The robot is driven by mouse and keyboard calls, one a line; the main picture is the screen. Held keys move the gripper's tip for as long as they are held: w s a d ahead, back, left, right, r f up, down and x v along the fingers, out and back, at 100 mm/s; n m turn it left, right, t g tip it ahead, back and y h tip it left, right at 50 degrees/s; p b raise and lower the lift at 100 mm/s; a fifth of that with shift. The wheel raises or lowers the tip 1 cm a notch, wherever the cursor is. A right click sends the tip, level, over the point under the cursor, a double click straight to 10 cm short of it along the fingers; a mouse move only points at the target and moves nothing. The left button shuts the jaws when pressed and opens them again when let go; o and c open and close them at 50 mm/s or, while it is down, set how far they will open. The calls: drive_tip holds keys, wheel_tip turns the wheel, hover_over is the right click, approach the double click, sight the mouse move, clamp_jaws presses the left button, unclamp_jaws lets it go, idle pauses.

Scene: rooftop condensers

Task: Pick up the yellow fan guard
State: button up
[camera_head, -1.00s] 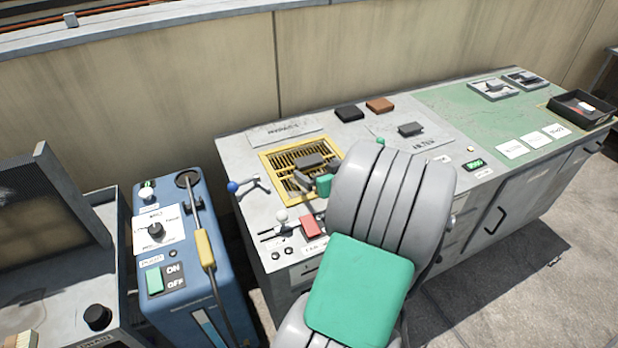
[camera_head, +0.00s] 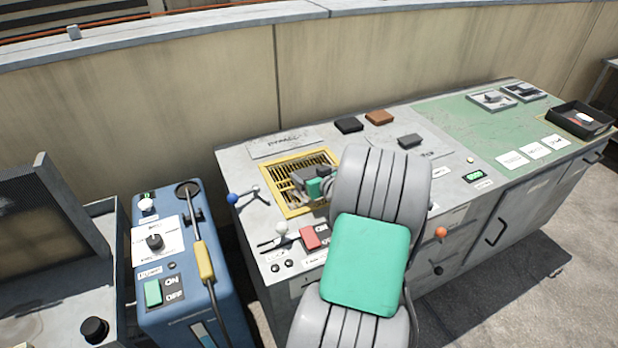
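The yellow fan guard (camera_head: 292,164) is a square yellow frame with dark slots between its bars. It lies on the left part of the grey worktop. My gripper (camera_head: 306,188) is over the middle and right of the guard, seen partly from behind my grey and green arm. Its dark grey and green parts cover some of the bars. I cannot tell whether its fingers touch the guard or how far apart they are. The guard's right edge is hidden by the gripper and arm.
A blue-knobbed lever (camera_head: 233,198) stands just left of the guard. A white-knobbed lever (camera_head: 281,229) and a red block (camera_head: 310,238) are in front. Black (camera_head: 348,125) and brown (camera_head: 379,117) blocks lie behind. A blue cabinet (camera_head: 205,300) stands left. The green mat (camera_head: 450,115) has clear room.

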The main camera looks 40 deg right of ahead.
drive_tip(key=shift+r, duration=0.1)
drive_tip(key=c, duration=1.4)
